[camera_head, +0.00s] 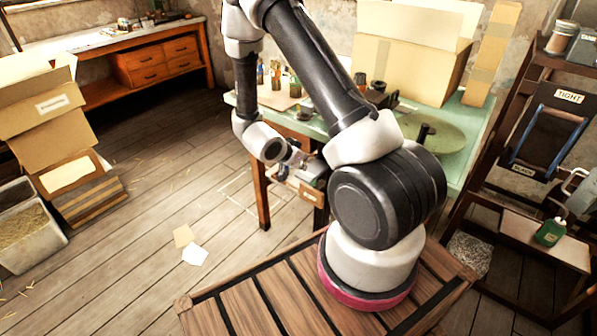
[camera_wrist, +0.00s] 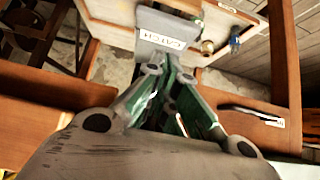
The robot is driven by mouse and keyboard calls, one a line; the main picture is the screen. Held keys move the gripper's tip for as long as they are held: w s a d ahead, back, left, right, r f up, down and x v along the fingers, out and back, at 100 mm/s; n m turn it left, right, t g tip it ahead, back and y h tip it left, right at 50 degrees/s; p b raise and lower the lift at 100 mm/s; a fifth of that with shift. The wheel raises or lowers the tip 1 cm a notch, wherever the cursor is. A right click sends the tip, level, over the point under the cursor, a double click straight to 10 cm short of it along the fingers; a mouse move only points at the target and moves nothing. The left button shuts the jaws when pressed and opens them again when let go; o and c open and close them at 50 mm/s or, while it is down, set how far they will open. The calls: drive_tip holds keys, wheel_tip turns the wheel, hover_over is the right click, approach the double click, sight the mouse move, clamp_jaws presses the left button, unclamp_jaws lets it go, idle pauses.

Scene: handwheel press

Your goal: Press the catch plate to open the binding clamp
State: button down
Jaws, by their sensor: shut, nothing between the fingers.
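A grey catch plate (camera_wrist: 160,30) with a white label reading CATCH is at the top middle of the wrist view. My gripper (camera_wrist: 168,68) is shut and empty, its green-sided fingers pointing toward the plate's lower edge. Whether the fingertips touch the plate cannot be told. In the head view my gripper (camera_head: 300,160) is low beside the front left of the green-topped table (camera_head: 455,165). The plate cannot be made out clearly there. I cannot pick out the binding clamp for sure in either view.
A drawer front (camera_head: 311,195) with a pale label sits under the table edge, close to my gripper. Small bottles and a large cardboard box (camera_head: 405,65) stand on the table. A rack (camera_head: 520,150) stands at right. Floor to the left is mostly open, with two paper scraps.

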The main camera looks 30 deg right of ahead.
drive_tip(key=v, duration=0.8)
drive_tip(key=shift+s+a+r, duration=0.2)
drive_tip(key=shift+a+r, duration=0.05)
idle(0.4)
drive_tip(key=w+a+f+n+y, duration=0.1)
drive_tip(key=a+f+n+y, duration=0.25)
drive_tip(key=a+y, duration=0.5)
drive_tip(key=s+a+r+n+g+y, duration=0.1)
drive_tip(key=s+a+r+n+y, duration=0.15)
drive_tip(key=r, duration=0.25)
drive_tip(key=s+a+r+n+y, duration=0.1)
drive_tip(key=s+a+r+n, duration=0.15)
drive_tip(key=a+r, duration=0.2)
drive_tip(key=s+d+r+n+h, duration=0.1)
drive_tip(key=s+d+r, duration=0.4)
drive_tip(key=r, duration=0.3)
drive_tip(key=s+d+r+n+t+h, duration=0.1)
drive_tip(key=s+d+r+n, duration=0.1)
drive_tip(key=s+d+r, duration=0.2)
drive_tip(key=s+d+r+n+t+h, duration=0.1)
drive_tip(key=s+d+r, duration=0.4)
drive_tip(key=r, duration=0.7)
drive_tip(key=s+n, duration=0.1)
drive_tip(key=s, duration=0.1)
drive_tip(key=shift+s+d+h, duration=0.3)
drive_tip(key=shift+s+d, duration=0.05)
drive_tip(key=shift+s, duration=0.05)
